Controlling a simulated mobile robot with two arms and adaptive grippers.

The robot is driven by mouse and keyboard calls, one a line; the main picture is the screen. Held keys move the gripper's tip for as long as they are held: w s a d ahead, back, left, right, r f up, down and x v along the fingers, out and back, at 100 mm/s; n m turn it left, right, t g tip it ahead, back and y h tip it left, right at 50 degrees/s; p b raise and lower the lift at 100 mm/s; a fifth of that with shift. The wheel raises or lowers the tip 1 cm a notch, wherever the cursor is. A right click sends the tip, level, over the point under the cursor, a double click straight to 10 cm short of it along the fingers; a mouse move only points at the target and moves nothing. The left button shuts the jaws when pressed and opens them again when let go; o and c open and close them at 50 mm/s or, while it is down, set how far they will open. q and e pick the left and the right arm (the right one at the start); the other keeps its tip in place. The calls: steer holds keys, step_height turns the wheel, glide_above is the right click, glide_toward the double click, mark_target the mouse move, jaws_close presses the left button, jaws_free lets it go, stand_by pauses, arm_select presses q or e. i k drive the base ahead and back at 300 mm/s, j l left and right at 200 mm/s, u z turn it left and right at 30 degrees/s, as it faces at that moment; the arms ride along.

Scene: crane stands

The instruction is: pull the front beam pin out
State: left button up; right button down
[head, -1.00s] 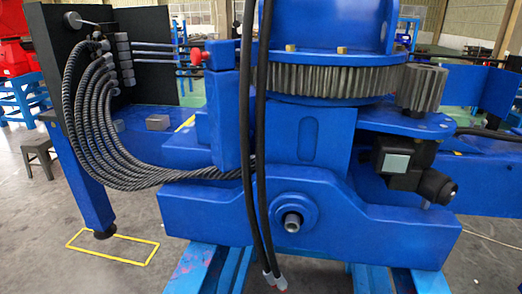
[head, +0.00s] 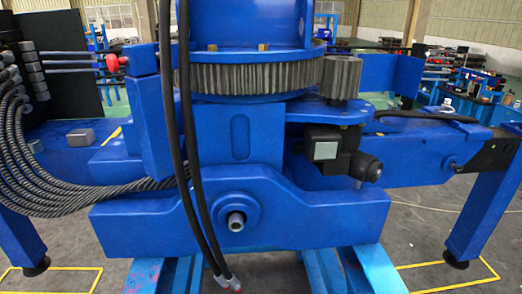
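A blue crane base fills the middle of the view. A hollow grey metal pin end (head: 236,221) sticks out of a round blue boss low on the front cross beam (head: 300,218). The pin sits in the boss, and how far it reaches inside is hidden. Another small round fitting (head: 450,163) shows on the blue beam at the right. I cannot tell from the picture which of these is the front beam pin. Neither of my grippers is in view.
Two black hoses (head: 190,150) hang in front of the crane, just left of the pin. Grey hoses (head: 60,190) curve at the left. Blue trestles (head: 330,272) stand below. Outrigger legs stand on both sides, by yellow floor marks (head: 440,263). A cluttered bench (head: 478,88) is behind right.

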mark_target(458, 169)
steer(key=z, duration=1.35)
steer(key=i+l, duration=0.45)
